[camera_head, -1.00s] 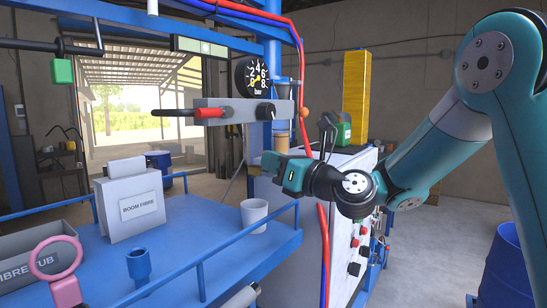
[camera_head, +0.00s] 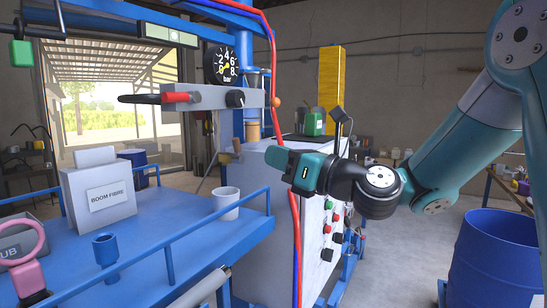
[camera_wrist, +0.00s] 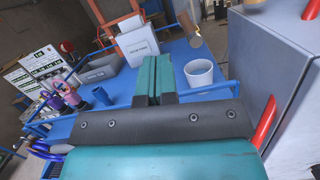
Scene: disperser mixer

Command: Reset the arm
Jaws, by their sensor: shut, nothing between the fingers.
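My gripper (camera_head: 275,157) is at the middle of the head view, in front of the light grey machine cabinet (camera_head: 262,205). It points left, toward the blue platform. In the wrist view its two green fingers (camera_wrist: 154,80) are together with nothing between them. My teal arm reaches in from the right, bent at the elbow. In the wrist view the fingers overlap the blue platform (camera_wrist: 190,52), between the grey fibre box and the white cup. I cannot tell how far above the platform they are.
A white cup (camera_head: 226,203) stands on the platform near its blue rail (camera_head: 215,232). A box marked BOOM FIBRE (camera_head: 103,193) is further left. Red and blue hoses (camera_head: 294,215) run close by my gripper. A blue drum (camera_head: 495,255) stands at right, with open floor before it.

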